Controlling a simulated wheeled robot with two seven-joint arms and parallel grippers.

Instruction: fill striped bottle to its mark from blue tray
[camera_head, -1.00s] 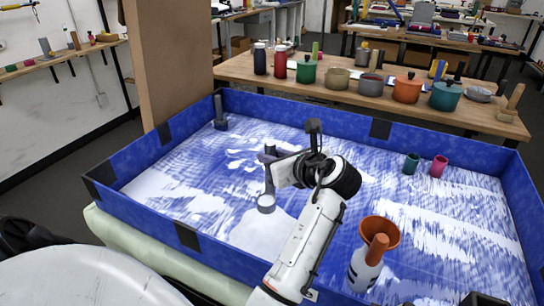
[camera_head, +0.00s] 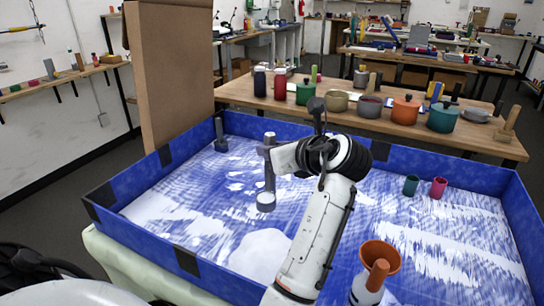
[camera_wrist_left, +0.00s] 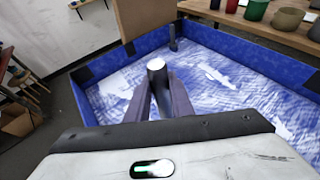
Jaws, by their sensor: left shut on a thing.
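My left gripper (camera_head: 268,163) is shut on the grey handle of a scoop (camera_head: 270,180), held upright with its small cup at the bottom. The cup shows a white top, apparently filled with white material. It hangs above the blue tray (camera_head: 145,240), just beyond a white mound (camera_head: 262,250). In the left wrist view the scoop (camera_wrist_left: 157,64) stands between my two fingers. The bottle (camera_head: 366,292) is pale, at the lower front right; its lower part is cut off. An orange funnel (camera_head: 380,250) and an orange upright cylinder are at its top. My right gripper is not in view.
Teal (camera_head: 411,186) and pink cups (camera_head: 439,188) stand in the tray's right part. A dark upright object (camera_head: 220,138) stands in its far left corner. A wooden table (camera_head: 350,115) with pots and jars stands behind. The tray walls are low.

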